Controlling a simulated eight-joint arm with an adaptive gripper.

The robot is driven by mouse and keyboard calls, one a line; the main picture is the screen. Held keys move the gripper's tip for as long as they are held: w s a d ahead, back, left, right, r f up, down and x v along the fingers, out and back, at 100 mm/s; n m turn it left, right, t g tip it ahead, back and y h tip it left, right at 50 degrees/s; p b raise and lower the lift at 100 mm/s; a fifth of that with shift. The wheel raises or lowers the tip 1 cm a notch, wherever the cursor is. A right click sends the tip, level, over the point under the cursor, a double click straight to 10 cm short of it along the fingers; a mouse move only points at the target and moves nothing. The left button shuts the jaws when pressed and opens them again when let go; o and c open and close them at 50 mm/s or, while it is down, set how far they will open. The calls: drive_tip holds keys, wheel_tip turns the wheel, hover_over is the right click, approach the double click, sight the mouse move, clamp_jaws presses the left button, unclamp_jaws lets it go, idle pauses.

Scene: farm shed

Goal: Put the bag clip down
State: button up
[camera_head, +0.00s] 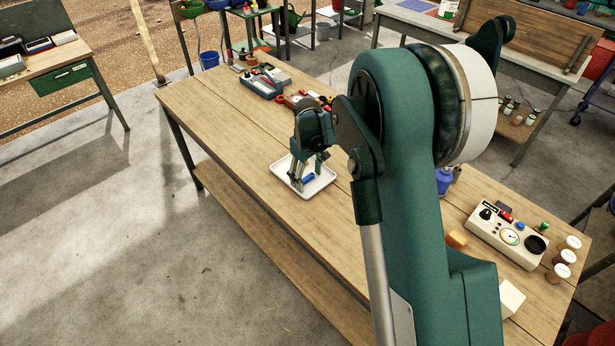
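A small blue piece (308,179), which looks like the bag clip, shows at the white tray (325,183) on the wooden workbench. My gripper (308,178) points down over the tray, with its fingertips apart on either side of the blue piece. At this size I cannot tell whether the fingers touch the piece, or whether it rests on the tray or hangs just above it.
The workbench (235,120) has bare wood left of the tray. A grey device (265,84) and small red and black items (315,98) lie behind. A gauge box (508,235), lidded jars (563,257), an orange block (457,239) and a blue bottle (444,180) stand right. My arm hides the middle.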

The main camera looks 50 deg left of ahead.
sight(308, 179)
drive_tip(key=shift+r, duration=0.15)
wheel_tip(308, 179, up, 12)
idle(0.9)
idle(0.6)
drive_tip(key=shift+d+r, duration=0.1)
idle(0.3)
